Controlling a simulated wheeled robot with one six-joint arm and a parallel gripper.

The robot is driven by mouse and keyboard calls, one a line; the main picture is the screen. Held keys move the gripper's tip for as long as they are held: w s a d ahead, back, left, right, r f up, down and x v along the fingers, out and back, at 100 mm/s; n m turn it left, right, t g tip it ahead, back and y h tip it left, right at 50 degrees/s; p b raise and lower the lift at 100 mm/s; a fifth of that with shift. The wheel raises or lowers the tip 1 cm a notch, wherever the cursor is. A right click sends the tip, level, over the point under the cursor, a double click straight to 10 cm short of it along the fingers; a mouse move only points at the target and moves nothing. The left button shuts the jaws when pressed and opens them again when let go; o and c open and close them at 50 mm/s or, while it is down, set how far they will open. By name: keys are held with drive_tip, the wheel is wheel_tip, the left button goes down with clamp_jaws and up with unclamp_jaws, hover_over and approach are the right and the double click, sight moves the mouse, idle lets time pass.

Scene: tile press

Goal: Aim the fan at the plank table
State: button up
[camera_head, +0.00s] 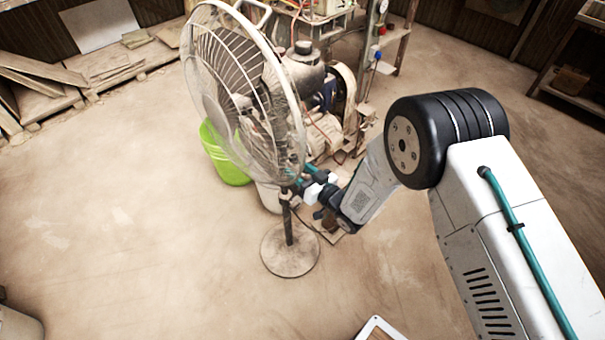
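The standing fan (232,85) is in the middle of the head view, with a large dusty wire cage on a thin dark pole and a round base (290,250) on the floor. Its cage is seen at a slant and appears turned toward the left. My gripper (300,186) is at the lower right edge of the cage, by the top of the pole. Its fingertips overlap the fan, so I cannot tell whether they touch it or are closed on it. A low wooden table with loose planks (45,72) stands at the back left, apart from the fan.
A bright green bucket (224,160) and a pale bucket (268,196) stand close behind the fan. A machine with a motor and wheel (325,95) stands behind it to the right. A shelf (572,90) is at the far right.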

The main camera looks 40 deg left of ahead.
drive_tip(key=d, duration=0.7)
drive_tip(key=shift+s+d, duration=0.25)
drive_tip(key=shift+d, duration=0.15)
